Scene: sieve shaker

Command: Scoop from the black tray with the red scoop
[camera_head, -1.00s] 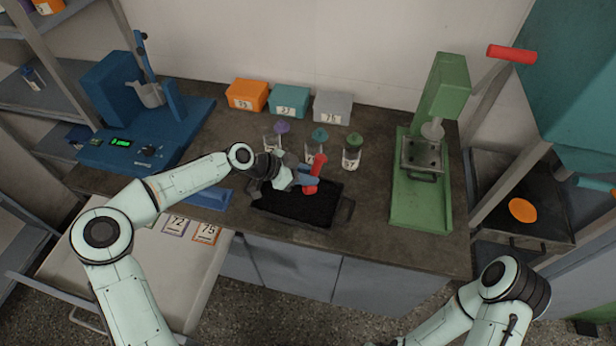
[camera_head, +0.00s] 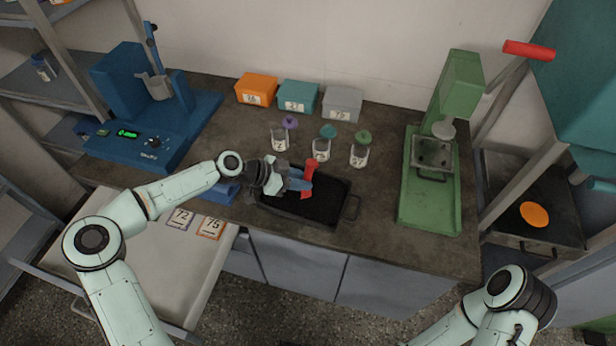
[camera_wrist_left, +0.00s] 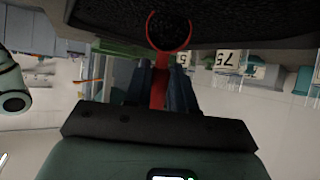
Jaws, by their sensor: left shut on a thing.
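The black tray (camera_head: 322,207) stands on the bench near its front edge and holds dark grainy material. My left gripper (camera_head: 299,183) is shut on the handle of the red scoop (camera_head: 309,175), over the left and middle part of the tray. In the left wrist view, the dark fingers (camera_wrist_left: 161,88) close around the red handle, and the round scoop bowl (camera_wrist_left: 150,32) is against the dark tray. I cannot tell whether the dark grains inside its rim are in the scoop or behind it. My right gripper is out of view.
Several jars, such as this one (camera_head: 321,150), stand behind the tray, with coloured lids near them. Orange (camera_head: 256,88), teal (camera_head: 298,95) and grey (camera_head: 342,102) boxes line the wall. A blue device (camera_head: 140,140) stands left, a green press (camera_head: 430,190) right.

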